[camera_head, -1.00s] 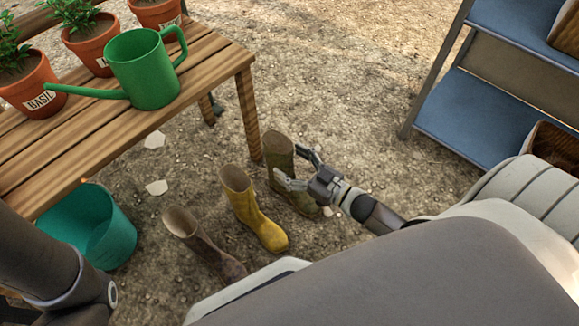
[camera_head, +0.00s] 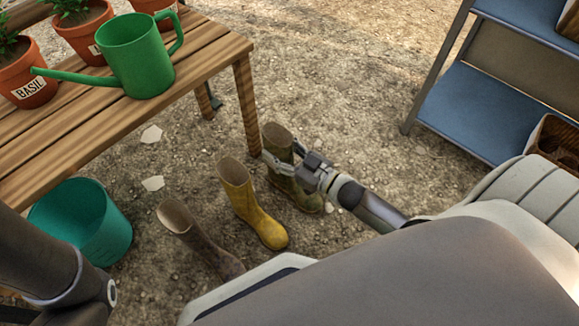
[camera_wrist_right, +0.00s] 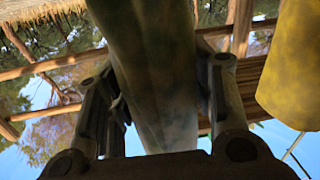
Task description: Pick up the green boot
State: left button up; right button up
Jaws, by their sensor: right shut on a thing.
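The green boot (camera_head: 277,139) stands upright on the gravel, the rightmost of three boots, near the bench leg. My right gripper (camera_head: 282,164) is shut on the boot's shaft, with one finger on either side of it. In the right wrist view the green shaft (camera_wrist_right: 150,70) fills the middle between the fingers of my right gripper (camera_wrist_right: 160,105). The boot's sole seems to be at ground level; I cannot tell whether it touches. My left gripper is not in view.
A yellow boot (camera_head: 243,200) stands just left of the green one, and a brown boot (camera_head: 196,240) further left. A wooden bench (camera_head: 205,52) carries a green watering can (camera_head: 137,60) and potted plants. A teal bucket (camera_head: 85,225) is at left, blue shelves (camera_head: 465,105) at right.

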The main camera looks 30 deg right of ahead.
jog(key=c, duration=0.5)
grip_shut()
jog(key=shift+r, duration=0.1)
